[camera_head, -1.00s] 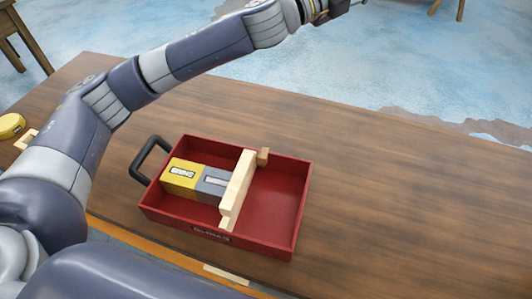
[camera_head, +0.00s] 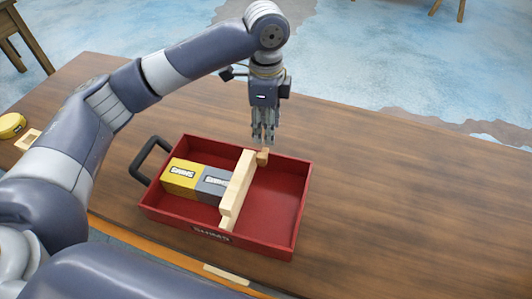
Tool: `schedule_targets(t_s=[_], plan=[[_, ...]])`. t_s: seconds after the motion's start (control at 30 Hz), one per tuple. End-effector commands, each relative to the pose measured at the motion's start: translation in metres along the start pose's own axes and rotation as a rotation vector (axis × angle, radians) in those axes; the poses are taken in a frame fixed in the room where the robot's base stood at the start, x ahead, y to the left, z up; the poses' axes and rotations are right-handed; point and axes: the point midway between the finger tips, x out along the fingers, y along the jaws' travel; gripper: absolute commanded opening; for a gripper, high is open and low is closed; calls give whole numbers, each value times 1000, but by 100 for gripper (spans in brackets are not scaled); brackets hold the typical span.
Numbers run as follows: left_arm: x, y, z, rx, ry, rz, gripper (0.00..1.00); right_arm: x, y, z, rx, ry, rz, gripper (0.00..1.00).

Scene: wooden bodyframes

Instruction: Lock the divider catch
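A red tray (camera_head: 277,212) with a black handle (camera_head: 146,158) stands on the wooden table. A pale wooden divider (camera_head: 237,189) stands upright across the tray. A small brown wooden block (camera_head: 263,158), which looks like the catch, sits at the divider's far end by the tray's back wall. My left gripper (camera_head: 263,141) points down just above and behind this block, with its fingertips close to it. I cannot tell whether the fingers touch the block or how far apart they are. My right gripper is not in view.
A yellow box (camera_head: 181,180) and a grey box (camera_head: 211,187) fill the tray's left side, against the divider. The tray's right side is empty. A yellow round thing (camera_head: 11,125) lies at the table's far left. The table (camera_head: 400,200) right of the tray is clear.

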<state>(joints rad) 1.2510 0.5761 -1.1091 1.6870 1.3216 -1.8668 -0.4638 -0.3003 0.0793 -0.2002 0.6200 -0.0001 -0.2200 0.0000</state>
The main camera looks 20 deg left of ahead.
Motion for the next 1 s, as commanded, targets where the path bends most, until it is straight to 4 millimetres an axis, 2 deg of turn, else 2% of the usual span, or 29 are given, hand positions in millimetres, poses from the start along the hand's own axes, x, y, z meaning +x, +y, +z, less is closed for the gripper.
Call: schedule_targets(t_s=[0.17,0.4,0.6,0.8,1.0], plan=[[18,3,2,2,-6,14,38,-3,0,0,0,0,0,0],[63,4,2,0,-6,13,38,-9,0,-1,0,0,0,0],[94,3,2,1,-6,11,38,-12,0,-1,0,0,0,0],[106,3,2,3,-4,7,38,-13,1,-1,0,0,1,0],[108,3,2,3,-4,7,38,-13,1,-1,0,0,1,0]])
